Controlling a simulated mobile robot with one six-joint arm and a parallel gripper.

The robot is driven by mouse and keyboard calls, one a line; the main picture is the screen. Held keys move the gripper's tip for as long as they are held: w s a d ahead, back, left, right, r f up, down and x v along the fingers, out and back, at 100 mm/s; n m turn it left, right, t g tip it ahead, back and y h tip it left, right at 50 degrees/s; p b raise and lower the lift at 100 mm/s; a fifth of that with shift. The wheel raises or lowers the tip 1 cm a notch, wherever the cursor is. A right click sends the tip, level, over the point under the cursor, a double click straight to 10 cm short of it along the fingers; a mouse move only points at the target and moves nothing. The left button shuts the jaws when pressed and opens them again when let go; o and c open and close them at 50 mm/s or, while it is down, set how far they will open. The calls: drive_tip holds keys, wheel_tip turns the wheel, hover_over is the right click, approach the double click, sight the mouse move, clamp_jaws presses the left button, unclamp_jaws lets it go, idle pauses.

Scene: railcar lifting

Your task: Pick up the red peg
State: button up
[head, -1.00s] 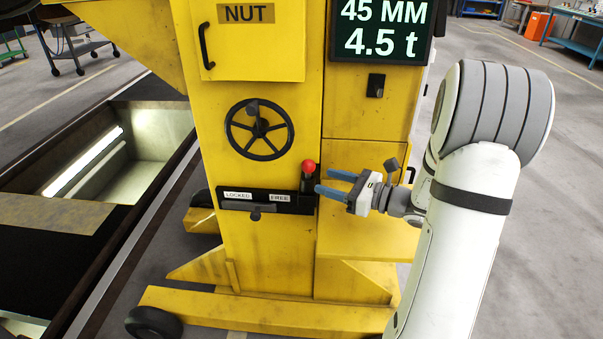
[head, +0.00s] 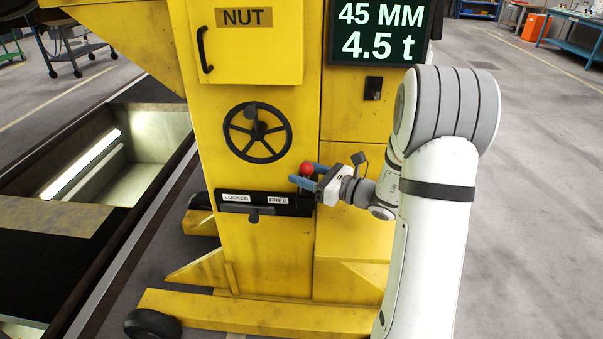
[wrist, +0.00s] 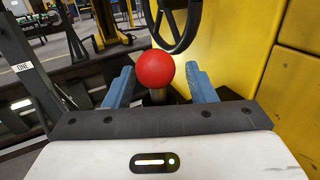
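The red peg shows as a red ball knob (head: 306,168) at the FREE end of the black plate on the yellow machine. In the wrist view the red knob (wrist: 155,68) sits on a metal stem between my two blue fingers. My gripper (head: 304,174) is at the knob, its fingers on either side of it. In the wrist view my gripper (wrist: 160,88) is open, with gaps showing between the fingers and the stem. The lower stem is mostly hidden by my gripper.
The yellow machine (head: 255,220) stands just behind the knob. A black handwheel (head: 257,132) is above and left of it. The LOCKED and FREE plate (head: 262,203) is just below. An open pit (head: 150,150) lies at left. Clear floor (head: 540,200) is at right.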

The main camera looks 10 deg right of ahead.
drive_tip(key=c, duration=1)
